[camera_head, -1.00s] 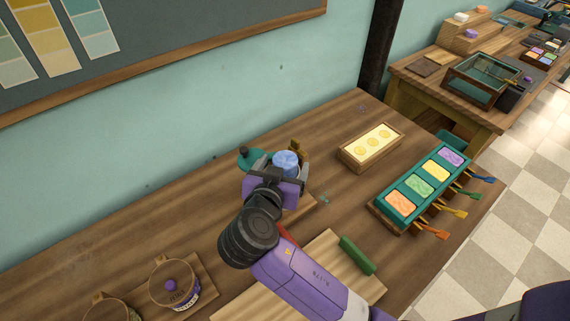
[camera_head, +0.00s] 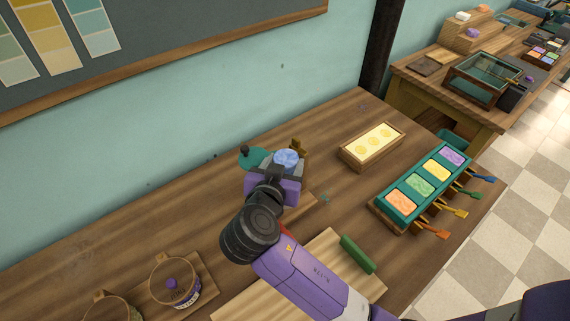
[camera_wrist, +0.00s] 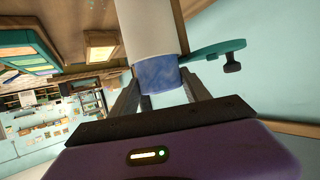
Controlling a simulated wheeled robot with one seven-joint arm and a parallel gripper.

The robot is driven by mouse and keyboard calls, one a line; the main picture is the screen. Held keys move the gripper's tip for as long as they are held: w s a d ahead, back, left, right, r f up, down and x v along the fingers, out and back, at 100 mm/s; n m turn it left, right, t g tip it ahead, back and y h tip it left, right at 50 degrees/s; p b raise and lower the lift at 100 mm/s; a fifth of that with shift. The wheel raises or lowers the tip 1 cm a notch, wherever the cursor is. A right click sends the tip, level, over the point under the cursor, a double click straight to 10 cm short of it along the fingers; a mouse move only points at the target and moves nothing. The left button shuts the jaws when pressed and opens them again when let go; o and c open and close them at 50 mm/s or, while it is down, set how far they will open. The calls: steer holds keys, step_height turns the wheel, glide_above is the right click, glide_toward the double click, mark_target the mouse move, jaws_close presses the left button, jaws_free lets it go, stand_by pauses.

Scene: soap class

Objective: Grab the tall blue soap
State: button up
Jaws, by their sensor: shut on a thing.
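The blue soap (camera_head: 287,159) shows its round, marbled top between my gripper's fingers, toward the back of the workbench. In the wrist view, the soap (camera_wrist: 158,75) is a short blue band at the end of a wider white cylinder (camera_wrist: 150,28). My gripper (camera_head: 280,170) is shut on the blue soap, with one finger on each side of it in the wrist view (camera_wrist: 160,90). The gripper body and fingers hide the soap's lower part and most of the white cylinder in the head view.
A teal piece with a dark knob (camera_head: 247,155) stands close left of the gripper. A wooden tray of yellow soaps (camera_head: 355,162) and a teal mould with coloured soaps (camera_head: 391,222) lie to the right. The wall (camera_head: 230,90) is behind.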

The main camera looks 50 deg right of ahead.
mark_target(285, 162)
step_height(285, 162, up, 20)
steer(key=shift+f+b, duration=0.2)
steer(key=shift+b, duration=0.25)
